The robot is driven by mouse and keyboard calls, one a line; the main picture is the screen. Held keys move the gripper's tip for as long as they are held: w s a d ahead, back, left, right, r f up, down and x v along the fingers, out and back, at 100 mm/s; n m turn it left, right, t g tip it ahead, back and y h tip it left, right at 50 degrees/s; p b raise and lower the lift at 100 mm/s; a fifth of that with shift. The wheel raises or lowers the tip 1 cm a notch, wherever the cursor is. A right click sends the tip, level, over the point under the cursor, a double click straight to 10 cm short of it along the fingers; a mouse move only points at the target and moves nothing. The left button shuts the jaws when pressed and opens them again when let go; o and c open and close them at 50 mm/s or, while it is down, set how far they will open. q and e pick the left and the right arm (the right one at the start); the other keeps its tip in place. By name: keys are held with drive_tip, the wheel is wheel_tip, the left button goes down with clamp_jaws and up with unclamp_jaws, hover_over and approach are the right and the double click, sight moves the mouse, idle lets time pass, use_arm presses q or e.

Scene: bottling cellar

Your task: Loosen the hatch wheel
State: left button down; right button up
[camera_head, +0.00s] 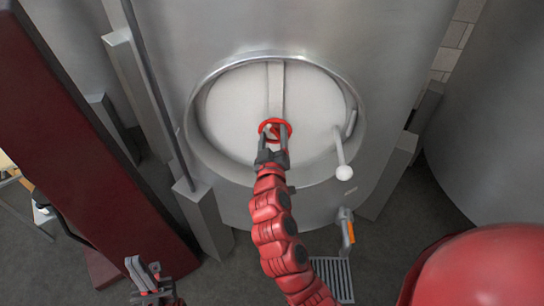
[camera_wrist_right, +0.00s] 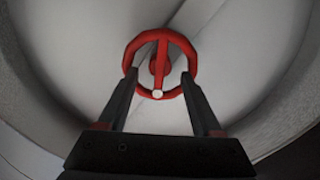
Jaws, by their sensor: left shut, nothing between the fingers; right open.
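The hatch wheel (camera_head: 275,121) is a small red ring at the middle of the round, pale hatch door (camera_head: 235,110) on the steel tank. In the right wrist view the wheel (camera_wrist_right: 160,33) shows a red spoke and a small white knob at its lower rim. My right gripper (camera_head: 273,137) is open at the wheel; in the wrist view its two fingertips (camera_wrist_right: 158,75) lie at the left and right of the lower rim. I cannot tell if they touch it. My left gripper (camera_head: 144,266) is shut and empty, low at the left, away from the hatch.
A lever with a white ball (camera_head: 344,173) sticks out at the hatch's right. Below it is a valve with an orange handle (camera_head: 351,231), above a floor grate (camera_head: 333,277). A dark red pillar (camera_head: 80,130) stands at the left. Another tank (camera_head: 500,120) is at the right.

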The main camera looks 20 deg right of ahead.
drive_tip(key=p+v, duration=0.3)
drive_tip(key=v, duration=1.3)
drive_tip(key=shift+s, duration=0.3)
drive_tip(key=shift+a, duration=0.1)
